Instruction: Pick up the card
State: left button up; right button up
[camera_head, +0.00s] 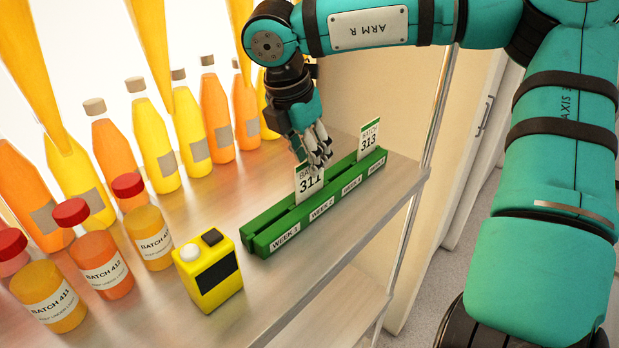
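A white card marked "BATCH 311" (309,188) stands in the slot of a green holder (262,237), between the "WEEK 1" and "WEEK 2" labels. A second white card marked "BATCH 313" (369,141) stands upright near the holder's far end. My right gripper (320,160) points down at the top of card 311, and its fingers hide part of that card's upper edge. I cannot tell whether the fingers are closed on the card. My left gripper is not in view.
A yellow device (208,273) stands left of the holder. Red-capped batch jars (102,265) and several orange and yellow bottles (152,150) fill the shelf's left and back. The shelf's front edge (340,262) runs close to the holder. Bare shelf lies behind it.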

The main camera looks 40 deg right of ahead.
aim_at(310, 185)
jog(key=shift+f, duration=0.2)
jog(key=p+x, duration=0.3)
jog(key=x, duration=0.1)
jog(key=shift+s+d+f, duration=0.1)
jog(key=shift+f, duration=0.15)
jog(key=shift+d+f, duration=0.1)
jog(key=shift+f, duration=0.1)
jog(key=shift+c, duration=0.8)
grip_shut()
